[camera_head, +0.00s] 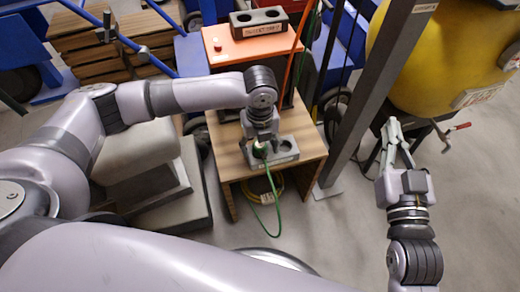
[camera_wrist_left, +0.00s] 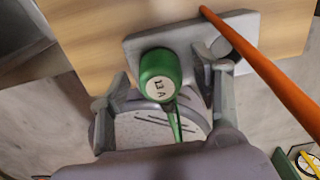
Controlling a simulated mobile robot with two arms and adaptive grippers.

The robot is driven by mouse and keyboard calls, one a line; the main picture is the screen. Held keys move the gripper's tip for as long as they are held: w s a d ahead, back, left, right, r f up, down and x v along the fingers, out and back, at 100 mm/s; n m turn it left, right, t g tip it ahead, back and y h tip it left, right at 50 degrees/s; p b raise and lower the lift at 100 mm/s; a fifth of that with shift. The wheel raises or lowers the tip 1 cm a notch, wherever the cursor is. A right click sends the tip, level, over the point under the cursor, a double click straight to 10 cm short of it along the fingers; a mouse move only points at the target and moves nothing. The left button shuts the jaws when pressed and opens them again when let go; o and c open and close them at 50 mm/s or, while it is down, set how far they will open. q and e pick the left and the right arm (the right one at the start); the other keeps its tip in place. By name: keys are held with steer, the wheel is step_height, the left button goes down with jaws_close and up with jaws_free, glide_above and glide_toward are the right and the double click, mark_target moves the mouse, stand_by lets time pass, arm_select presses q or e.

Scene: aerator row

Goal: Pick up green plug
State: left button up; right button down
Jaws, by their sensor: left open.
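The green plug (camera_wrist_left: 158,68), with a round pale label on its end, sits at the grey socket block (camera_wrist_left: 190,40) on the wooden table. Its green cable runs down between my fingers in the left wrist view. My left gripper (camera_wrist_left: 170,82) is open, with one finger on each side of the plug and a gap to both. In the head view my left gripper (camera_head: 261,141) is over the block (camera_head: 283,152), and partly hides the plug (camera_head: 260,149). My right gripper (camera_head: 394,140) is at the right, away from the table; its jaw opening is unclear.
The wooden table (camera_head: 228,163) carries the block. Behind it stands an orange-topped box (camera_head: 250,42) with another grey block (camera_head: 258,20). An orange cable (camera_wrist_left: 262,68) crosses close to the left gripper. A grey post (camera_head: 370,85) and yellow tank (camera_head: 430,60) stand right.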

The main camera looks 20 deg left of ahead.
arm_select(q)
steer(key=c, duration=1.3)
steer(key=shift+r, duration=0.1)
